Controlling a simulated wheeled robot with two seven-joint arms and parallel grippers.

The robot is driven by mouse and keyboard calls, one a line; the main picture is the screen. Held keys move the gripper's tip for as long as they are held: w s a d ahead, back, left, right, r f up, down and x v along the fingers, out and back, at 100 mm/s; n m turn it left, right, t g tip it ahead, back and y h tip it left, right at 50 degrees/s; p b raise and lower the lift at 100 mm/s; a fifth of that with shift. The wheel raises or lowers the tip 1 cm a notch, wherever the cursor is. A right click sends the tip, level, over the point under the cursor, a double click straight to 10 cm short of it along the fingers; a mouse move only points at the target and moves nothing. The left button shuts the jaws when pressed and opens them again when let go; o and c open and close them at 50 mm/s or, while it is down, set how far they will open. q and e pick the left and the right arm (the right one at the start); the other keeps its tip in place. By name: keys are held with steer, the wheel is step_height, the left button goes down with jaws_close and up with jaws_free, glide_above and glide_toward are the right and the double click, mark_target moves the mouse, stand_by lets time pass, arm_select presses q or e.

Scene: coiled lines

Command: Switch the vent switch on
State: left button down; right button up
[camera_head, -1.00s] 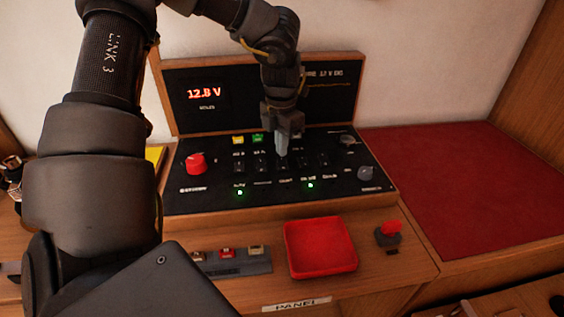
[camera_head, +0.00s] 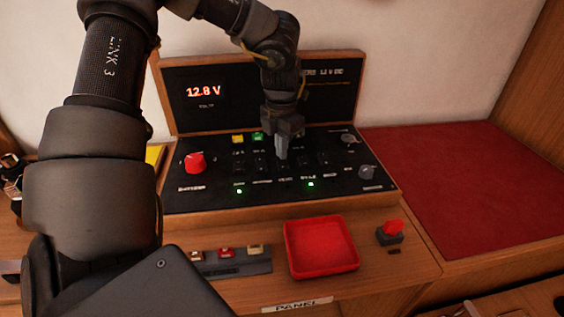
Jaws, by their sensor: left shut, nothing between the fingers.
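A black switch panel (camera_head: 225,195) in a wooden frame sits on the bench in the middle of the view. The switch labels are too blurred to read surely, so I cannot tell for certain which is the vent switch. My left gripper (camera_head: 282,155) is shut and empty, pointing down at the middle switch of the row. Its fingertips hide much of that switch, and I cannot tell whether they touch it. My right gripper is not in view.
A red display (camera_head: 203,92) reads 12.8 V. A red knob (camera_head: 195,163) and grey knobs (camera_head: 366,172) flank the switches. A red tray (camera_head: 320,262), a red-topped button block (camera_head: 390,232) and a strip of small parts (camera_head: 228,263) lie in front. A red mat (camera_head: 465,185) is clear.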

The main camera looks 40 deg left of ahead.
arm_select(q)
steer(key=shift+f, duration=0.25)
steer(key=shift+r, duration=0.1)
steer(key=shift+r+p, duration=2.15)
steer(key=shift+r, duration=1.3)
